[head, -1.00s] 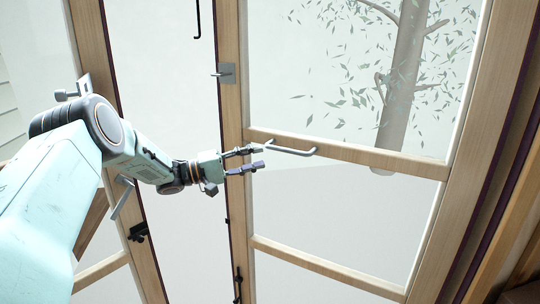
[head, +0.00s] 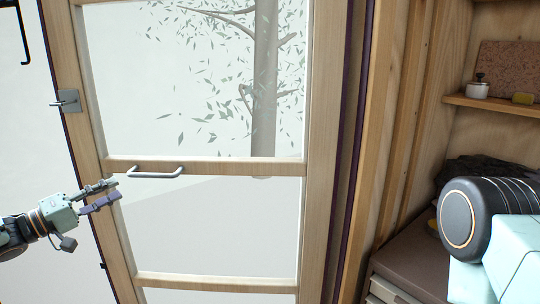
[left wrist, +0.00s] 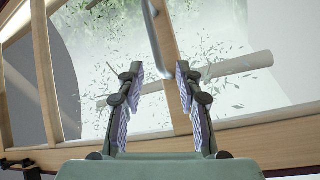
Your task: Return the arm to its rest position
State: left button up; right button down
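My left gripper (head: 112,194) is at the left of the head view, in front of the wood-framed glass door (head: 205,168). Its fingers are apart with nothing between them. In the left wrist view the two padded fingers (left wrist: 155,85) are also spread and empty. The door's grey pull handle (head: 155,173) is just up and right of the fingertips in the head view, apart from them. The handle bar (left wrist: 158,38) shows beyond the fingers in the left wrist view. My right arm shows at the lower right of the head view; its gripper is out of frame.
A latch plate (head: 68,101) sits on the door's left stile. A brown-topped bench (head: 410,262) stands below. The gap left of the door looks clear.

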pick_arm(q)
jog(key=d+f+t+y, duration=0.2)
jog(key=d+f+y, duration=0.2)
jog(key=f+y, duration=0.6)
jog(key=s+d+f+m+g+b, duration=0.1)
jog(key=s+d+f+g, duration=0.25)
jog(key=s+f, duration=0.4)
jog(key=s+d+f+g, duration=0.3)
jog(key=s+d+f, duration=0.15)
jog(key=f, duration=0.55)
jog(key=s+d+f+m+g+y, duration=0.1)
jog(key=s+d+f+g, duration=0.1)
jog(key=s, duration=0.9)
jog(key=s+d+f+m+g+y+b, duration=0.1)
jog(key=s+f+g, duration=0.3)
jog(key=s, duration=0.7)
jog(key=s+d+f+m+g+b, duration=0.1)
jog(key=s+d+f+g, duration=0.3)
jog(key=s, duration=0.7)
jog(key=shift+s+m+y, duration=0.25)
jog(key=shift+m+y, duration=0.15)
